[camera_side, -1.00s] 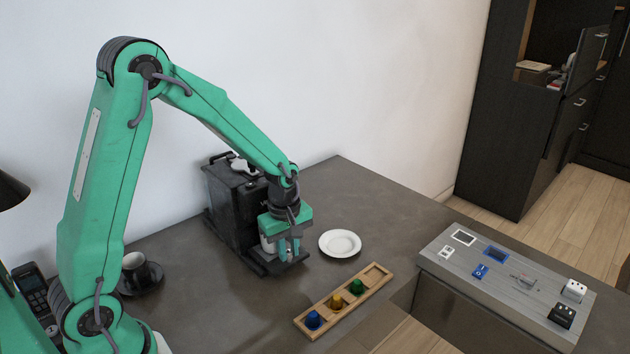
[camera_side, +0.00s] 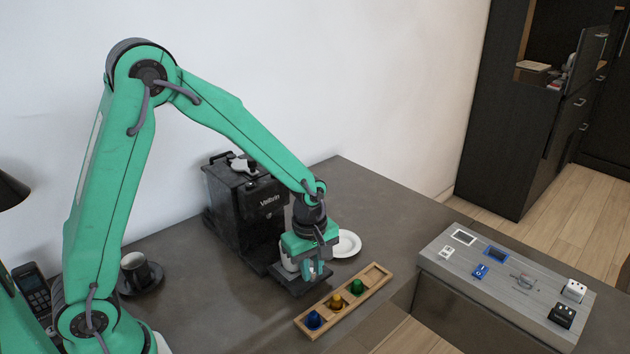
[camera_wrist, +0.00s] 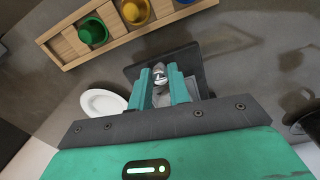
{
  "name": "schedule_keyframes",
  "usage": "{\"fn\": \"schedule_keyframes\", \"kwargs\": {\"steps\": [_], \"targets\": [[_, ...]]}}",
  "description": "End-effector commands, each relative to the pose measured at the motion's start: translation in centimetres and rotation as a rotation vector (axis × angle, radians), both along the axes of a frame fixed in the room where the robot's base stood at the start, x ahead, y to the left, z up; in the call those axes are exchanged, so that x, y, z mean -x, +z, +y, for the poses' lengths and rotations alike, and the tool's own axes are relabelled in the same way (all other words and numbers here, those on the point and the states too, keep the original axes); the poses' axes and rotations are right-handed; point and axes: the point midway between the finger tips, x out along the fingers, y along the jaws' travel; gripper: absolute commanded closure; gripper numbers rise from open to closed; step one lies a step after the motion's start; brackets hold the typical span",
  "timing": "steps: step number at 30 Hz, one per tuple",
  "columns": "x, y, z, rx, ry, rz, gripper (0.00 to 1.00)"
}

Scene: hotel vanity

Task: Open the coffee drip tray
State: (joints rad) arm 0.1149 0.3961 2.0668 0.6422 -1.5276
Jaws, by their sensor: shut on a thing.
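The black coffee machine (camera_side: 240,205) stands against the wall in the side view. Its dark drip tray (camera_side: 291,284) sticks out from the base toward the front right. My gripper (camera_side: 313,278) points down at the tray's front end. In the wrist view, my gripper (camera_wrist: 159,70) is shut on a small silver handle (camera_wrist: 160,75) at the dark tray (camera_wrist: 188,58). The fingers cover part of the handle. My wrist hides part of the tray in the side view.
A wooden holder (camera_side: 327,313) with blue, yellow and green capsules lies close in front of the tray. A white saucer (camera_side: 347,243) sits just behind my gripper. The counter's front edge lies beyond the holder.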

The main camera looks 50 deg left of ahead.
Motion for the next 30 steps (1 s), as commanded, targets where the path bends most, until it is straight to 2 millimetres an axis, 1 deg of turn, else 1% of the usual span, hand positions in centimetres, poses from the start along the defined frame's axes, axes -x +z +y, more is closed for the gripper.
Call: {"fn": "schedule_keyframes", "kwargs": {"steps": [2,3,5,6,14,20,26,30], "targets": [[0.0,0.0,0.0,0.0,0.0,-0.002,1.0],[0.0,0.0,0.0,0.0,0.0,-0.002,0.74],[0.0,0.0,0.0,0.0,0.0,-0.001,0.62],[0.0,0.0,0.0,0.0,0.0,-0.001,0.6],[0.0,0.0,0.0,0.0,0.0,-0.001,0.6],[-0.1,0.7,0.0,0.0,0.0,-0.003,0.6],[0.0,2.5,0.0,0.001,0.0,-0.004,0.6],[0.0,4.3,0.0,0.001,0.0,-0.005,0.6]]}}
